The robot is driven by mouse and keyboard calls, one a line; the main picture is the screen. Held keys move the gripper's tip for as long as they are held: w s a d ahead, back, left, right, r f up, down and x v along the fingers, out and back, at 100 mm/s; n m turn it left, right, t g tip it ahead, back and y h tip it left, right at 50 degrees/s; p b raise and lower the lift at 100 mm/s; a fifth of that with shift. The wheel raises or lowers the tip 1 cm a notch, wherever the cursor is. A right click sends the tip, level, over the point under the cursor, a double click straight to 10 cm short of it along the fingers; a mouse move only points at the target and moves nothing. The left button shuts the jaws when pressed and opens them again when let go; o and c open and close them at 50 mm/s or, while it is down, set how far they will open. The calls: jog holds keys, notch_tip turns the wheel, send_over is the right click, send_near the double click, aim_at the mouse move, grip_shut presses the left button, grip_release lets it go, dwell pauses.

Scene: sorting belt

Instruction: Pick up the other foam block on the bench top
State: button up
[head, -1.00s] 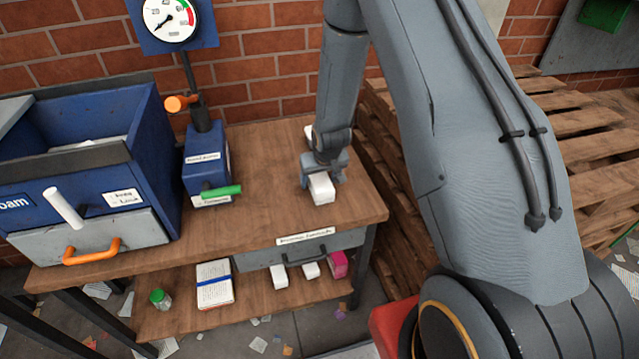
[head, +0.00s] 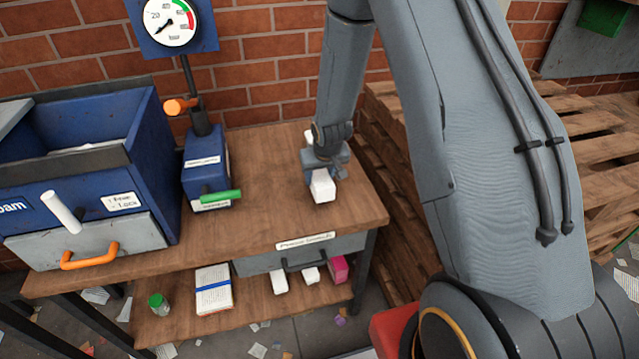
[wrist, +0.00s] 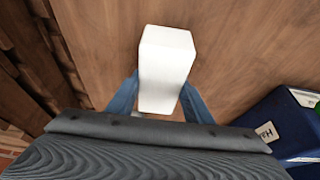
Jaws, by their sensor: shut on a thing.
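A white foam block (head: 322,188) is at the right part of the wooden bench top (head: 262,205). My gripper (head: 325,172) points down over the bench and is shut on this block. In the wrist view the block (wrist: 166,68) sits between the two blue fingers of my gripper (wrist: 158,98). I cannot tell whether the block touches the bench or is just above it. Another white thing (head: 309,137) shows partly behind my gripper; most of it is hidden.
A blue foam bin (head: 150,165) with an orange-handled drawer stands at left. A blue gauge stand (head: 205,150) with a green lever is beside it. Two white blocks, a pink block (head: 338,268), a notebook (head: 213,288) and a jar (head: 158,302) are on the lower shelf. Pallets stand right.

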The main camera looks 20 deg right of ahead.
notch_tip(320, 180, up, 7)
jog(key=p, duration=0.6)
